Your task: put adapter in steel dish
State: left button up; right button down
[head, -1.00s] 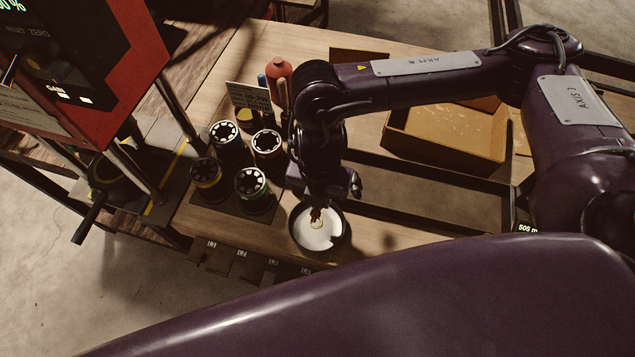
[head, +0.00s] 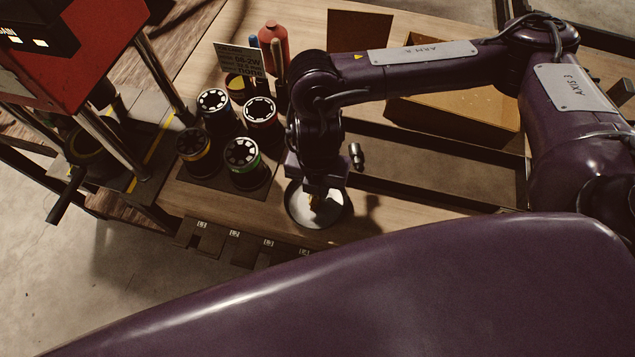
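The steel dish (head: 299,215) is a round, dark-rimmed bowl with a pale inside, standing on the wooden bench near its front edge. My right gripper (head: 316,198) points down directly over the dish and hides its back part. A small brass-coloured piece, seemingly the adapter (head: 316,204), shows at the fingertips within the dish outline. I cannot tell whether the fingers still hold it or whether it touches the dish floor. My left gripper is not in view.
Several dark cans with slotted tops (head: 242,153) stand left of the dish, with a small sign (head: 239,61) and red bottle (head: 273,40) behind. An open cardboard box (head: 455,118) and a dark-framed tray (head: 430,165) lie right. A red machine (head: 95,40) stands far left.

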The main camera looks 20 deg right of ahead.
jog(key=c, duration=1.2)
grip_release()
jog(key=shift+c, duration=0.2)
notch_tip(320, 180, up, 7)
jog(key=p, duration=0.7)
jog(key=shift+r, duration=0.15)
jog(key=shift+s+f, duration=0.1)
jog(key=shift+f, duration=0.1)
